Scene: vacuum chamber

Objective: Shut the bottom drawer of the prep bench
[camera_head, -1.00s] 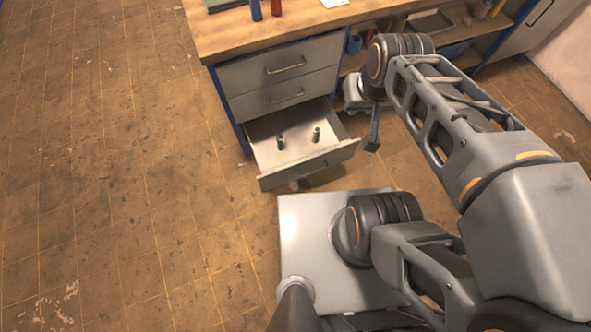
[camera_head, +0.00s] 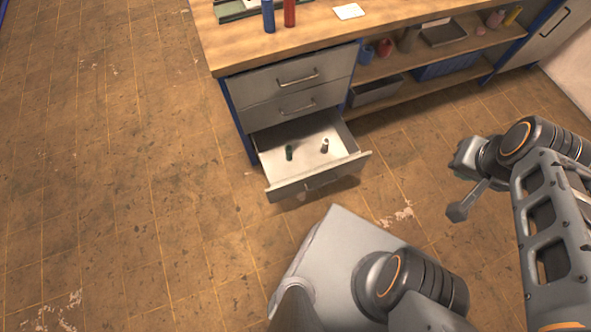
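The prep bench (camera_head: 305,40) has a wooden top and a stack of grey drawers at its left end.
Blue (camera_head: 268,15) and red (camera_head: 289,12) cylinders and a white card (camera_head: 348,11) are on the bench top. Open shelves to the right hold a grey bin (camera_head: 376,90), a blue crate (camera_head: 446,66) and a tray (camera_head: 443,33). The floor left of the drawers is clear.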

